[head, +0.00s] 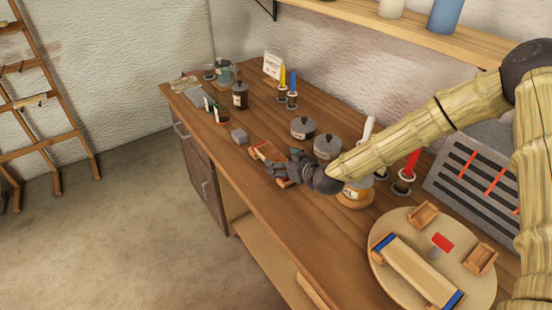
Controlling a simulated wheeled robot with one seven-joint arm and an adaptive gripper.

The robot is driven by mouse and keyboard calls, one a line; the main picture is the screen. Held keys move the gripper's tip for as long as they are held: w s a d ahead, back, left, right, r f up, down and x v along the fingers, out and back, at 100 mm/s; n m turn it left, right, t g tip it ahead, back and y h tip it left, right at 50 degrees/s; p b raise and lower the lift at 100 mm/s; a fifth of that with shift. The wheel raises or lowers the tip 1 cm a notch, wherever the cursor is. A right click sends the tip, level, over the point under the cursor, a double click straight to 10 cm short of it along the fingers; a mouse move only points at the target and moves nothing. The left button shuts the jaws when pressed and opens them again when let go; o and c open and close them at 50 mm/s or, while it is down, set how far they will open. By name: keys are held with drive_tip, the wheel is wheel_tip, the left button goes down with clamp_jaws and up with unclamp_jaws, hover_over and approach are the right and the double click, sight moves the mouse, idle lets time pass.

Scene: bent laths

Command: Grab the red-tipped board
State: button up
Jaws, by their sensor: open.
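A short wooden board with reddish parts (263,151) lies on the workbench near its front edge, in the middle of the head view. My gripper (273,177) is open, right at this board, and hides much of it. I cannot tell whether the fingers touch it or stand around it. A reddish piece shows beside the fingers, but its exact shape is too small to make out. Another pale board with blue ends (418,272) lies on a round wooden tray (385,222) at the lower right.
Lidded pots (303,128) stand just behind my gripper. A red candle (412,163) in a holder stands to the right, near a striped grey panel (468,172). The bench front (245,190) is clear.

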sight(277, 159)
drive_tip(key=shift+p+x, duration=0.45)
drive_tip(key=shift+x, duration=1.15)
drive_tip(key=shift+r, duration=0.1)
drive_tip(key=c, duration=1.2)
